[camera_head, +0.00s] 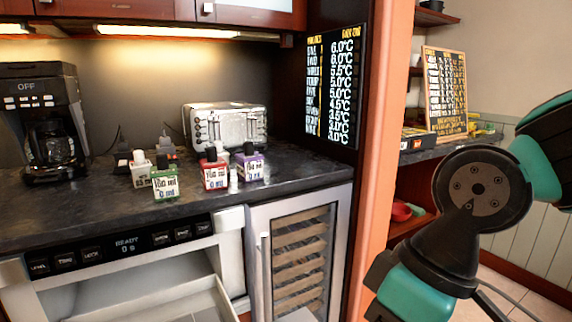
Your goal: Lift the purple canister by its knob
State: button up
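The purple canister (250,167) stands upright on the dark countertop, at the right end of a group of small canisters. It has a white label with writing and a dark knob (249,148) on top. The knob is clear from this view. My arm is at the right of the picture, apart from the canister, and its lower part runs toward the bottom edge. My gripper's fingertips are not in view.
A toaster (226,126) stands behind. Below is an open microwave drawer (190,300). An orange pillar (382,130) rises right of the counter.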

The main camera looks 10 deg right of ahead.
aim_at(249, 163)
jog(key=z, duration=1)
jog(key=i, duration=1.15)
jog(key=u, duration=2.2)
